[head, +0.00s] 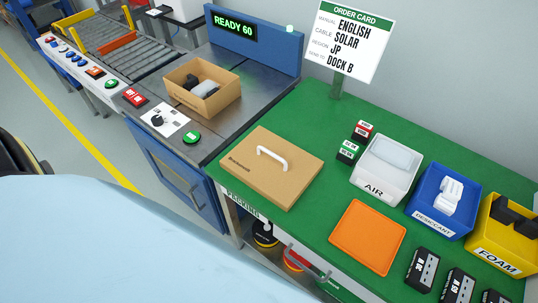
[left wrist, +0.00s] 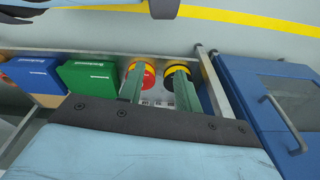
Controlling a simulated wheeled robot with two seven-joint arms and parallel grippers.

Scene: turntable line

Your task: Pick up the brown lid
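The brown lid (head: 258,178) is a flat square cardboard panel with a white arched handle (head: 272,157) on top. It lies flat on the left part of the green table in the head view. No gripper touches it in that view. My left gripper (left wrist: 160,88) shows in the left wrist view, with two greenish fingers apart and nothing between them. It faces the shelf under the table, and the lid is not visible in that view. My right gripper is in neither view.
An open cardboard box (head: 213,103) with items inside stands on the turntable station left of the green table (head: 300,125). White, blue and yellow bins line the right. An orange panel (head: 367,236) lies right of the lid. A sign post stands behind.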

